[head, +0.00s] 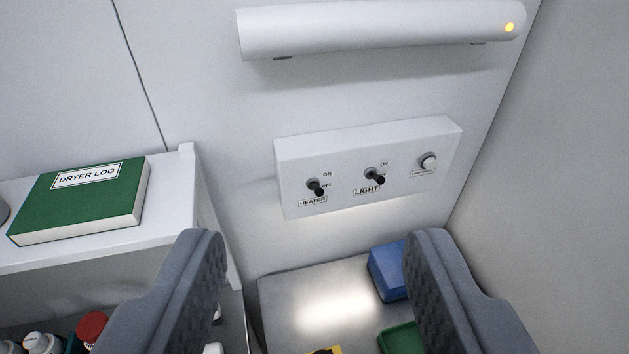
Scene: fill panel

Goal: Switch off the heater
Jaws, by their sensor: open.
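A similar LIGHT toggle (375,177) and a round knob (428,161) share the panel. A green dryer log book (85,200) lies on a shelf at left, bottles below it. A blue object (388,272) and a green one lie on the metal surface (290,300). A wall closes the right.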

